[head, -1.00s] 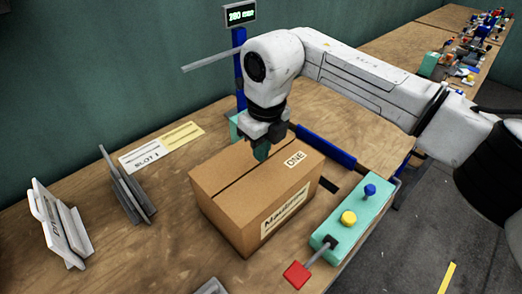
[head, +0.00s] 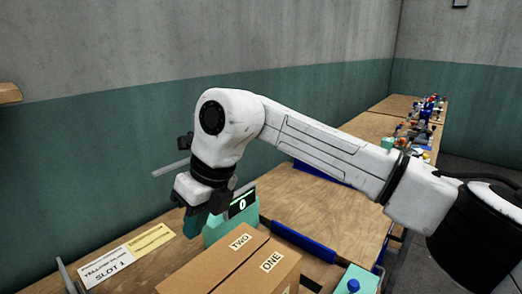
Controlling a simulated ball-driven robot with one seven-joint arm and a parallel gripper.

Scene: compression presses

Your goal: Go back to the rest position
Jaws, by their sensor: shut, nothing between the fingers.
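My gripper (head: 192,222) hangs from the white arm near the middle left, in the air above the wooden bench. Its teal fingers point down and are shut with nothing between them. It appears up and to the left of the cardboard box (head: 215,268), apart from it. The box shows the labels ONE and TWO, and its lower part is cut off by the bottom edge. A teal unit with a small screen (head: 242,204) reading 0 stands behind the box, partly hidden by my gripper.
A white SLOT 1 card (head: 107,268) and a yellow card (head: 150,242) lie on the bench (head: 310,210) at left. A blue bar (head: 300,243) lies right of the box. A blue knob (head: 353,285) shows at bottom right. Cluttered benches stand farther back.

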